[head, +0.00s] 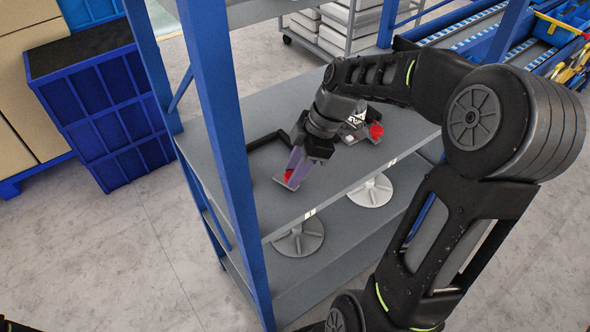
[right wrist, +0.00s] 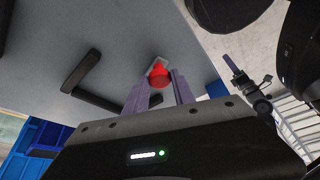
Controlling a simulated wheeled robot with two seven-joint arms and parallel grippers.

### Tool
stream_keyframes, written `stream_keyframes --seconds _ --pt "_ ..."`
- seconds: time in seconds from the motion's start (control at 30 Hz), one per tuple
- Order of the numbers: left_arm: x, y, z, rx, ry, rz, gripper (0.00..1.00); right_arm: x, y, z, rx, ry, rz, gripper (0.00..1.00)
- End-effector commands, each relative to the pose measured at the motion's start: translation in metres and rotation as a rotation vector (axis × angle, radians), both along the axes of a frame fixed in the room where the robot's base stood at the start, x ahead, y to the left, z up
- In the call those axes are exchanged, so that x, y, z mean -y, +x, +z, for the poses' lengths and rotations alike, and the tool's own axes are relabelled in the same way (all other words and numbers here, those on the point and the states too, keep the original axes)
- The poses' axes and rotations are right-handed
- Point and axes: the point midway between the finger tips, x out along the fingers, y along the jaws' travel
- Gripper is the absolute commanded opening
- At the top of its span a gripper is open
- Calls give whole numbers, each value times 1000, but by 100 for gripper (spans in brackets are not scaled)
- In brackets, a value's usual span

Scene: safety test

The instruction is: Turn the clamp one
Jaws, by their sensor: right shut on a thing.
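A red clamp part (head: 289,174) on a small grey plate (head: 281,183) sits near the front left of the grey shelf (head: 345,180). My right gripper (head: 297,163) reaches down to it, with purple-grey fingers shut on the red part. In the right wrist view the rounded red part (right wrist: 160,77) shows at the fingertips of the gripper (right wrist: 160,88), with its plate (right wrist: 156,66) behind. The fingers partly hide the clamp in the head view. A second red part (head: 376,130) stands farther right on the shelf, beside my wrist.
A black bent bar (head: 268,139) lies on the shelf left of my wrist. A blue upright post (head: 222,130) rises at the shelf's left front. Blue crates (head: 100,100) stand at left.

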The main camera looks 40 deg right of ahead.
Motion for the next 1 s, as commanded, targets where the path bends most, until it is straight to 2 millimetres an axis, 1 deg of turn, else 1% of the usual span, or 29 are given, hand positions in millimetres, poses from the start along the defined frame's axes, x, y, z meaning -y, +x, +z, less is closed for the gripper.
stream_keyframes --seconds 0.03,0.1,0.2,0.3,0.4,0.63,0.67,0.9,1.0 --pt "0 0 -10 2 -2 -1 52 0 0 -5 5 -3 -44 0" --pt "0 1 -18 4 -2 -1 52 0 0 -5 8 -4 -123 0" --pt "1 2 -25 6 -4 -1 52 -1 -1 -4 7 -3 -236 0" --pt "1 2 -28 6 -4 -1 52 -1 -2 -2 4 -2 -310 0" --pt "1 2 -28 6 -4 -1 52 -1 -2 0 4 -1 -339 0" --pt "1 2 -27 6 -4 -1 52 -1 -2 0 2 -1 -339 0" --pt "1 2 -27 6 -4 -1 52 -1 -2 0 2 -1 -339 33" --pt "1 2 -27 6 -4 -1 52 -1 -2 0 2 -1 -337 51" --pt "1 2 -27 6 -4 -1 52 -1 -2 0 2 -1 -337 51"
